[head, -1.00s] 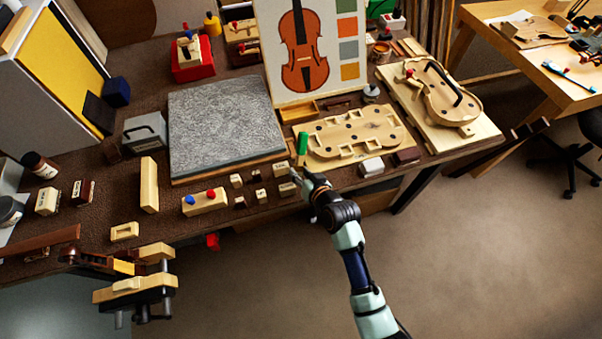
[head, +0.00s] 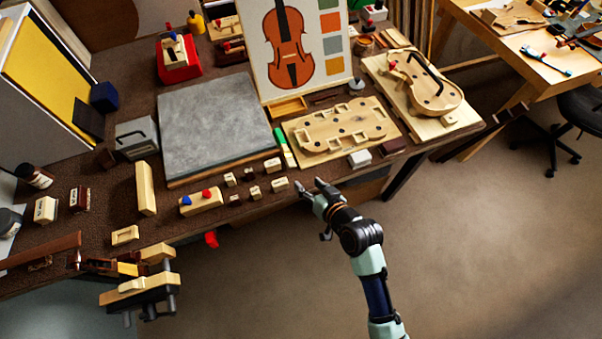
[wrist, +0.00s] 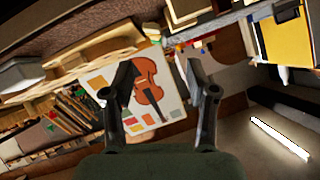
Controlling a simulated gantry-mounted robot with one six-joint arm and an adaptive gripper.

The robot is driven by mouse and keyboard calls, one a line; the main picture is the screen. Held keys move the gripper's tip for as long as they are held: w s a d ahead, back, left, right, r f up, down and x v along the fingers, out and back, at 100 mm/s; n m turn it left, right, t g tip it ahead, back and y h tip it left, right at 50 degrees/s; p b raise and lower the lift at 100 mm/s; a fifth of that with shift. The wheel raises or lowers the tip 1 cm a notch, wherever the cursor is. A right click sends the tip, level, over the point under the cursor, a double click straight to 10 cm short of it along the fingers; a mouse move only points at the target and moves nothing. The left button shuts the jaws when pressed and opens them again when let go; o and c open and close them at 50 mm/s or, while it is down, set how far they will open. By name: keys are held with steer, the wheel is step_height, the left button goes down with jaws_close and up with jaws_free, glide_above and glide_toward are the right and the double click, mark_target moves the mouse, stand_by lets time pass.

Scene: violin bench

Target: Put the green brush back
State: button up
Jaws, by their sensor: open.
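The green brush (head: 281,140) is on the bench between the grey slab and the violin-shaped wooden form, with a pale end pointing toward the front edge. It appears to lie at a slant. I cannot pick it out in the wrist view. My gripper (head: 311,187) is open and empty, just off the bench's front edge, to the front right of the brush and apart from it. In the wrist view my two fingers (wrist: 158,70) are spread with nothing between them, facing the violin picture.
The grey slab (head: 215,125) lies left of the brush and the wooden form (head: 345,127) right of it. Several small blocks (head: 255,191) stand along the front edge. The violin picture (head: 335,75) stands behind.

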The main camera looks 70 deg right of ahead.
steer(key=shift+s+a+r, duration=0.2)
steer(key=shift+s, duration=0.05)
steer(key=w+a+r+n+t+y, duration=0.1)
steer(key=w+a+r+n+y, duration=0.25)
steer(key=w+a+r, duration=0.4)
steer(key=w+a+r+n+t+y, duration=0.2)
steer(key=w+a+r+n, duration=0.3)
steer(key=w+a, duration=0.4)
steer(key=a+r+n+y, duration=0.1)
steer(key=a+r, duration=0.3)
steer(key=a, duration=0.4)
steer(key=a+r+n+y, duration=0.1)
steer(key=a+r+n, duration=0.2)
steer(key=a, duration=0.6)
steer(key=shift+a+r, duration=0.3)
steer(key=shift+r, duration=0.35)
steer(key=shift+y, duration=0.25)
step_height(320, 180, up, 36)
steer(key=p, duration=3.6)
steer(key=shift+d, duration=0.15)
